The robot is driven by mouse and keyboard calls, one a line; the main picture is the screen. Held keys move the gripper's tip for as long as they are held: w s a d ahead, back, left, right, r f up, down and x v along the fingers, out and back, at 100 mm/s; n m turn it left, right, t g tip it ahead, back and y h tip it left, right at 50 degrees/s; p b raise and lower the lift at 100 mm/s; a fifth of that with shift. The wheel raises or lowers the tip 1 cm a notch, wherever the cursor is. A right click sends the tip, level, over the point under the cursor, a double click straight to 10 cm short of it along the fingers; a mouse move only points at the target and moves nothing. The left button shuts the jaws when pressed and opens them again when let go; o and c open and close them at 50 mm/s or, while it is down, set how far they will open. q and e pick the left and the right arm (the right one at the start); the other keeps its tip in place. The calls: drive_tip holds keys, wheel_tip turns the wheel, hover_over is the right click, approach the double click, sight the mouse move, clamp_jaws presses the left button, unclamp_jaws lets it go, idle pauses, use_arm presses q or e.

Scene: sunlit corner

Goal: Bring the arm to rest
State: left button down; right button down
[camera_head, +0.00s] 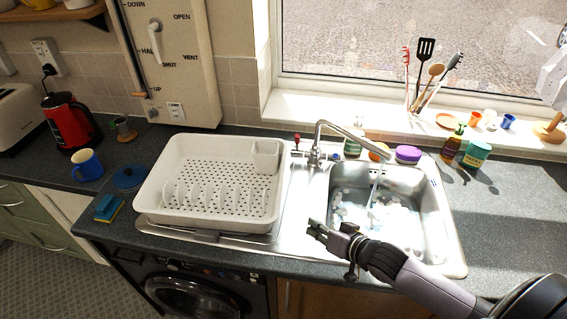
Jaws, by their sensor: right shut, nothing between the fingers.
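My right gripper (316,229) is at the end of my right arm, which comes in from the lower right. Its fingers are shut with nothing between them. It is over the front edge of the sink unit, at the left side of the sink basin (438,225) and right of the white dish rack (155,190). The arm crosses the front right part of the basin and hides some of its rim. My left gripper does not show.
A tap (337,130) arches over the basin, which holds water and suds. A blue mug (87,165), a red kettle (70,122) and a sponge (107,208) are on the left. The right counter is largely clear.

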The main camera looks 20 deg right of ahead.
drive_tip(key=s+a+g, duration=0.1)
drive_tip(key=s, duration=0.1)
drive_tip(key=s+a+f+n+g+h, duration=0.1)
drive_tip(key=s+a, duration=0.1)
drive_tip(key=s, duration=0.1)
drive_tip(key=s+a+f+n+g, duration=0.1)
drive_tip(key=s, duration=0.1)
drive_tip(key=shift+s+a+h, duration=0.3)
drive_tip(key=shift+s+h, duration=0.05)
drive_tip(key=shift+h, duration=0.05)
drive_tip(key=s+a+r+n+g+h, duration=0.1)
drive_tip(key=s+n+g, duration=0.15)
drive_tip(key=s, duration=0.35)
drive_tip(key=s+r+n+g+h, duration=0.1)
drive_tip(key=s+g, duration=0.2)
drive_tip(key=s, duration=0.4)
wheel_tip(320, 180, down, 32)
drive_tip(key=g+b, duration=0.1)
drive_tip(key=b, duration=0.5)
drive_tip(key=s+d+f+b, duration=0.1)
drive_tip(key=s+f+b, duration=0.1)
drive_tip(key=s+f, duration=0.7)
drive_tip(key=s+d+f+g+b, duration=0.1)
drive_tip(key=s+d+f+b, duration=0.1)
drive_tip(key=s+f, duration=0.6)
wheel_tip(320, 180, down, 5)
drive_tip(key=shift+s+f+b, duration=0.1)
drive_tip(key=shift+s+b, duration=0.3)
drive_tip(key=shift+b, duration=0.2)
